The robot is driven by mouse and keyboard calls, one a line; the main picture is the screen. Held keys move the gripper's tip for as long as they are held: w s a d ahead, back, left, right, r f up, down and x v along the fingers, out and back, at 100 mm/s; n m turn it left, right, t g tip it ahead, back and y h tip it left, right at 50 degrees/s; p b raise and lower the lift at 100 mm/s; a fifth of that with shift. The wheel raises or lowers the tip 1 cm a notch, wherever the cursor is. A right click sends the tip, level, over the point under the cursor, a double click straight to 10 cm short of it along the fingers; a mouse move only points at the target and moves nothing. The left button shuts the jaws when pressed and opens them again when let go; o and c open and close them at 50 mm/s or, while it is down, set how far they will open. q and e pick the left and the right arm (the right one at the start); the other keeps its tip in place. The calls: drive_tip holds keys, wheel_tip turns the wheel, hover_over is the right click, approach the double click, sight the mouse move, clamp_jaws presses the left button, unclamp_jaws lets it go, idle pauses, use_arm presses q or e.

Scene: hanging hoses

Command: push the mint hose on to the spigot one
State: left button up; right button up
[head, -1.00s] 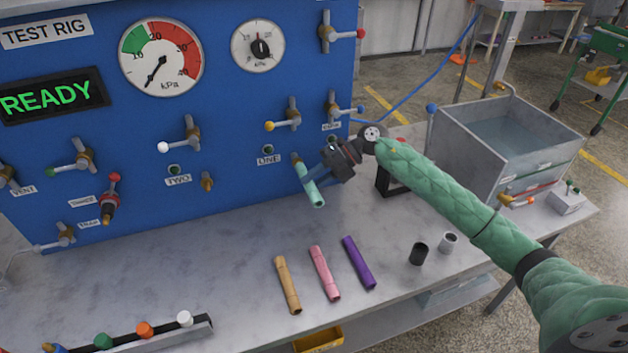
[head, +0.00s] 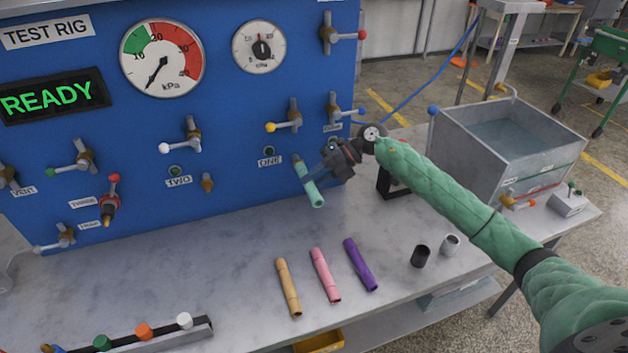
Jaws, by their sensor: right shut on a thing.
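My left gripper is not in view.
Tan (head: 288,287), pink (head: 325,275) and purple (head: 360,264) hoses lie on the bench. A black cup (head: 420,256) and a grey cup (head: 450,245) stand to their right. A water tank (head: 510,150) stands at the back right. The bench's middle left is clear.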

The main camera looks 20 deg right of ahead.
drive_tip(key=shift+w, duration=0.15)
drive_tip(key=shift+w+d+r, duration=0.1)
drive_tip(key=shift+r, duration=0.1)
idle(0.4)
drive_tip(key=o, duration=1.1)
drive_tip(key=shift+w+f, duration=0.15)
drive_tip(key=shift+w, duration=0.05)
drive_tip(key=shift+c, duration=0.2)
drive_tip(key=shift+s, duration=0.1)
drive_tip(key=b+v, duration=0.3)
drive_tip(key=v, duration=0.4)
drive_tip(key=shift+d+r, duration=0.2)
drive_tip(key=shift+d, duration=0.05)
